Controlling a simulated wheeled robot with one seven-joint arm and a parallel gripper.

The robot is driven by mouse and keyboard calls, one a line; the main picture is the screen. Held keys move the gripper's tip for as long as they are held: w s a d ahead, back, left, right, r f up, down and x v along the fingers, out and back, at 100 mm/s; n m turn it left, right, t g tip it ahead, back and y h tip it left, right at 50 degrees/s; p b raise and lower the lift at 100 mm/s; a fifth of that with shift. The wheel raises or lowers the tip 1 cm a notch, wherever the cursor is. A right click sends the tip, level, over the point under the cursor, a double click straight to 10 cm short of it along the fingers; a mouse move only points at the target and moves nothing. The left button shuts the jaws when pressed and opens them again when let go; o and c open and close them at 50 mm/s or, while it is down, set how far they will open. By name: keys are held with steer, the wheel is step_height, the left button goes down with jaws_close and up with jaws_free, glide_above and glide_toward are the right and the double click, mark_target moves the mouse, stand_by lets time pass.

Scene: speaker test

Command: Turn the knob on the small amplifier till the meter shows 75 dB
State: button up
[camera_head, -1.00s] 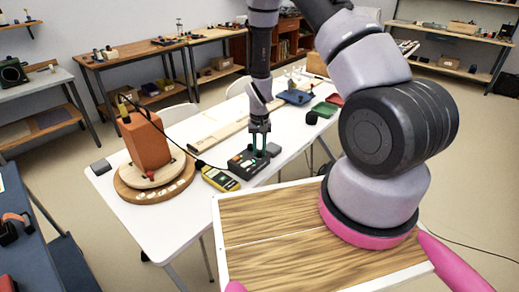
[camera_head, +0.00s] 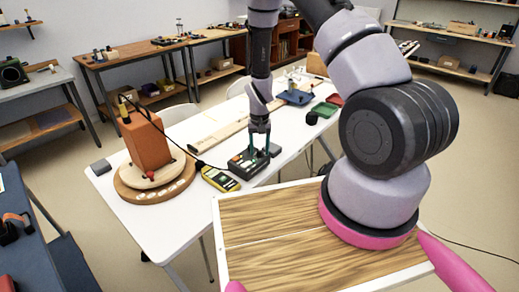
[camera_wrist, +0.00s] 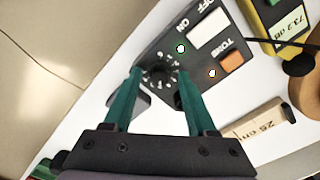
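The small amplifier (camera_head: 240,166) is a dark box on the white table. In the wrist view its panel (camera_wrist: 190,62) shows a white OFF/ON switch, an orange TONE switch, lit indicators and a round black knob (camera_wrist: 160,76) with a dial around it. The yellow meter (camera_head: 219,179) lies beside the amplifier; in the wrist view (camera_wrist: 291,24) it reads 73.2 dB. My gripper (camera_head: 259,152) points down over the amplifier. Its green fingers (camera_wrist: 159,80) stand apart on either side of the knob, seemingly with gaps; contact is not clear.
An orange-brown speaker (camera_head: 146,140) stands on a round wooden turntable (camera_head: 135,196) at left. A cable runs near the meter. A long wooden board (camera_head: 220,131) lies behind the amplifier. The table's front left is clear.

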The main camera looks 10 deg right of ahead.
step_height(320, 180, up, 11)
stand_by(0.5)
steer(key=shift+f, duration=0.1)
step_height(320, 180, up, 14)
steer(key=t+y, duration=0.1)
steer(key=t, duration=0.1)
glide_above(259, 151)
steer(key=d, duration=0.1)
steer(key=s+d+r+t, duration=0.15)
steer(key=s+r, duration=0.35)
steer(key=r, duration=0.6)
steer(key=s+d+r+m+t+y, duration=0.1)
steer(key=s+d+r+t, duration=0.2)
steer(key=s+r, duration=1.1)
steer(key=s, duration=0.3)
steer(key=shift+d+t, duration=0.2)
steer(key=shift+t, duration=0.15)
steer(key=shift+r, duration=0.1)
